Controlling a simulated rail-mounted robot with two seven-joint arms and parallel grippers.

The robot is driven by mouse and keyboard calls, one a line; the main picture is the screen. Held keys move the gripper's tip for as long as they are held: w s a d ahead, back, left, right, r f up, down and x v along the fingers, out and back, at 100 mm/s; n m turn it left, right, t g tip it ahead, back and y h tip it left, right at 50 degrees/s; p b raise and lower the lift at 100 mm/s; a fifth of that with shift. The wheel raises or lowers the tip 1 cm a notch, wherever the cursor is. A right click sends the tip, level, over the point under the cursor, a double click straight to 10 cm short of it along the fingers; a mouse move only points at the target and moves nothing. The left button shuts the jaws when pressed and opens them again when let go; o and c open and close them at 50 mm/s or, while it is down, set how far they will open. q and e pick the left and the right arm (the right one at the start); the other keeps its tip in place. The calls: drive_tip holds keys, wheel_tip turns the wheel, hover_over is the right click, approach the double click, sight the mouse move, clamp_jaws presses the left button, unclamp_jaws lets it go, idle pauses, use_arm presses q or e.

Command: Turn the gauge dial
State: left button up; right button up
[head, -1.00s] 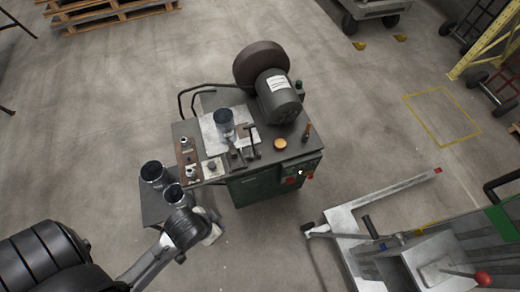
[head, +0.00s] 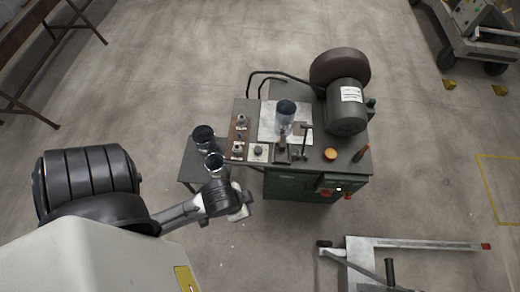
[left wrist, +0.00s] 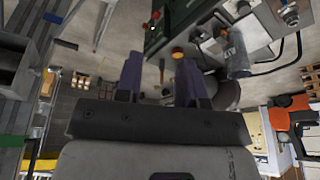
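A small white square plate with a dark round knob, which looks like the gauge dial (head: 258,152), sits at the front left of the green machine's top (head: 309,165). My left gripper (head: 243,205) is in front of and to the left of the machine, apart from the dial. In the left wrist view its two dark fingers (left wrist: 157,78) are spread with nothing held between them. I cannot clearly make out the dial in that view. My right gripper is not in view.
A brown plate with small knobs (head: 239,136) lies left of the dial. A side table (head: 190,172) carries two dark cylinders (head: 204,137). A grey motor with a wheel (head: 345,105) stands behind. A pale metal frame (head: 410,244) is at lower right.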

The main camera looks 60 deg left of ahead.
use_arm(q)
drive_tip(key=shift+o, duration=0.4)
drive_tip(key=o, duration=0.6)
drive_tip(key=w+f+b, duration=0.2)
drive_tip(key=f+b, duration=0.1)
drive_tip(key=f, duration=0.1)
drive_tip(key=w+d+f+m+g+b, duration=0.1)
drive_tip(key=w+f+b, duration=0.2)
drive_tip(key=f, duration=0.2)
drive_tip(key=w+f+m+h+b, duration=0.1)
drive_tip(key=w+f+b, duration=0.1)
drive_tip(key=f, duration=0.3)
drive_tip(key=shift+w+d+f+g+b, duration=0.2)
drive_tip(key=shift+w+d+g+b, duration=0.2)
drive_tip(key=shift+b, duration=0.4)
drive_tip(key=shift+c, duration=0.2)
drive_tip(key=n+g+b, duration=0.6)
drive_tip(key=n+b, duration=0.1)
drive_tip(key=b, duration=1.9)
approach(258, 149)
drive_tip(key=b+x, duration=0.2)
drive_tip(key=x, duration=0.7)
drive_tip(key=shift+d+f, duration=0.2)
